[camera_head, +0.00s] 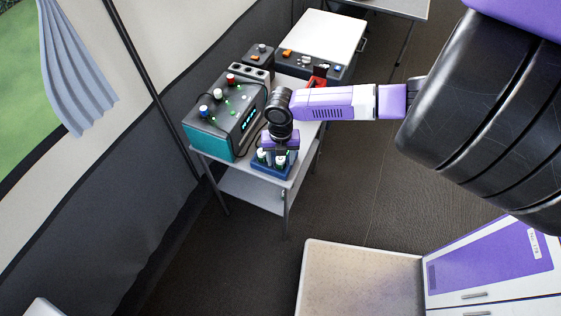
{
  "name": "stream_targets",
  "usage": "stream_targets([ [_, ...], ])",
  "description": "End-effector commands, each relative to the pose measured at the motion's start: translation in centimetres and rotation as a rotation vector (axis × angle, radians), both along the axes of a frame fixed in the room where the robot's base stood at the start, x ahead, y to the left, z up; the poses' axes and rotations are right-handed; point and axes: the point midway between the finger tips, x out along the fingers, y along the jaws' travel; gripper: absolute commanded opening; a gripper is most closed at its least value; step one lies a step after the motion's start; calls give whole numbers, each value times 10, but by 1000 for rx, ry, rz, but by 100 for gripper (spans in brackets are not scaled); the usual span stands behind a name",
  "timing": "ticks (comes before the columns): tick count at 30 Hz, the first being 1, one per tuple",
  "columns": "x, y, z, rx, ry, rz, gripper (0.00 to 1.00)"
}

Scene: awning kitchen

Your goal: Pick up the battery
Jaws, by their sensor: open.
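Small cylinders with white and green parts, which look like batteries (280,163), stand in a dark blue holder (274,173) at the near end of the grey table. Another one (262,156) stands just left of it. My gripper (277,151) points down directly over the holder, its tips close to the battery tops. It is open. The gripper body hides the back of the holder, and I cannot tell whether the fingers touch or surround a battery.
A teal and black device (212,140) with knobs and a display stands close left of my gripper. Control boxes (310,65) and a white-topped box (322,38) lie behind. A red object (319,80) sits near my arm. A white cabinet (487,265) is at lower right.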

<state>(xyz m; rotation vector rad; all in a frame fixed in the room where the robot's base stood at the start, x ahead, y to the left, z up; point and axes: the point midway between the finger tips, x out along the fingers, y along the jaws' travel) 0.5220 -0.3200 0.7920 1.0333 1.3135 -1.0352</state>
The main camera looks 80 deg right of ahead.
Motion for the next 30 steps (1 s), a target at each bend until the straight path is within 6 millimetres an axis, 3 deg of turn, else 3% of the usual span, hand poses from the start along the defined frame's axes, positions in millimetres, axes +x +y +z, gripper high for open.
stream_targets([
  [7,0,0,-2,-1,-1,1,55],
  [16,0,0,-2,-2,-1,0,0],
  [30,1,-1,9,-2,-4,1,0],
])
